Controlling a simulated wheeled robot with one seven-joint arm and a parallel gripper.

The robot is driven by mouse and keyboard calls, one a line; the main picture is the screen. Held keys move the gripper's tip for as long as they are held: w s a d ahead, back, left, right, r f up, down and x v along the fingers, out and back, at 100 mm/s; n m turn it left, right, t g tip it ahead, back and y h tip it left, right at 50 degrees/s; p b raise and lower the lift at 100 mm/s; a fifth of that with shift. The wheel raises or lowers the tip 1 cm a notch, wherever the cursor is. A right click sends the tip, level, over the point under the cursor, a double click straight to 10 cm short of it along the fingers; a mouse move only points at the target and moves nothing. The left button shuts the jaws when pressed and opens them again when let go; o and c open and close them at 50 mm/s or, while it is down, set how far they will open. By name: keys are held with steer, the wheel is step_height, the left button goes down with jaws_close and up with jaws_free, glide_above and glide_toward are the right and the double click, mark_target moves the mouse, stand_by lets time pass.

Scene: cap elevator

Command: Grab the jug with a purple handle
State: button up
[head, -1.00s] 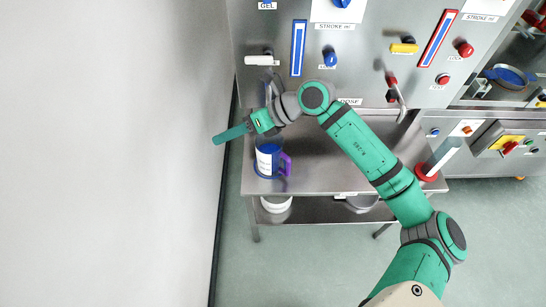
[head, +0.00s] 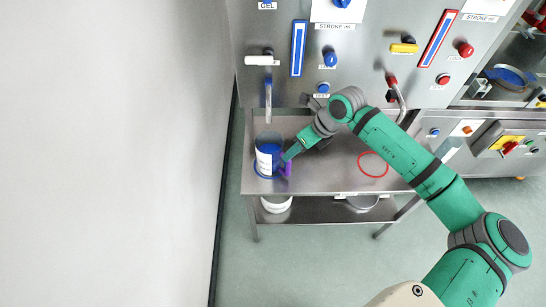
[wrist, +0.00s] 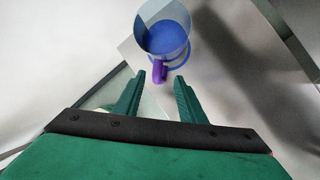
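The jug (head: 264,158) is a clear vessel with blue contents and a white label. It stands in a blue ring on the steel table, and its purple handle (head: 288,169) faces right. In the wrist view the jug (wrist: 164,30) is ahead at the top, with the purple handle (wrist: 160,70) pointing toward me. My gripper (head: 288,157) is beside the handle in the head view and partly covers it. In the wrist view my gripper (wrist: 160,77) is open, with the handle's near end between or just ahead of the fingertips. Contact cannot be told.
The steel table (head: 330,180) has a red ring (head: 373,164) marked on it, with free room around it. A metal spout (head: 268,100) hangs above the jug from the machine panel (head: 370,60). A white bucket (head: 276,204) sits on the shelf below. The wall is left.

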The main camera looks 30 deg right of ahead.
mark_target(275, 158)
steer(key=shift+a+x, duration=0.2)
steer(key=shift+x, duration=2.4)
steer(key=shift+s, duration=0.2)
jaws_close()
